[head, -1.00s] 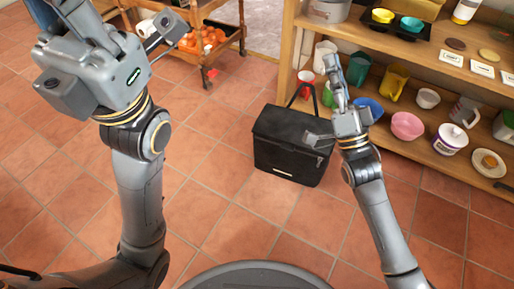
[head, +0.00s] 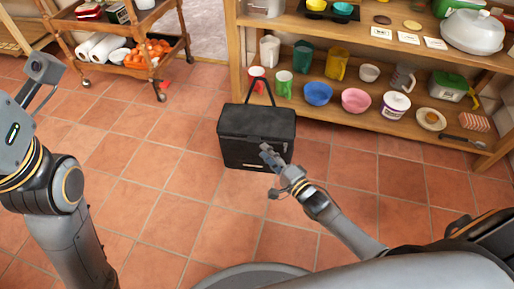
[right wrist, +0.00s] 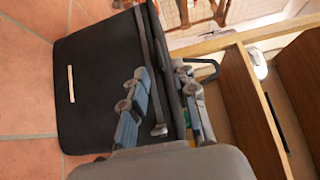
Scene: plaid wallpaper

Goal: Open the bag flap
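The black bag (head: 250,122) stands upright on the tiled floor in front of the shelf. Its top looks closed, and its handle (head: 262,84) stands up in a loop. In the right wrist view the bag (right wrist: 95,85) appears turned sideways, with a pale label on its front and a dark strap along it. My right gripper (head: 271,174) is open at the bag's front right side in the head view. In the right wrist view its fingers (right wrist: 164,104) are spread apart, overlapping the bag's edge; contact is unclear.
The wooden shelf (head: 300,108) behind the bag holds mugs, bowls and a teapot-like white pot (head: 472,32). A wooden cart (head: 122,62) with orange items stands at the back left. The floor (head: 160,180) left of the bag is clear.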

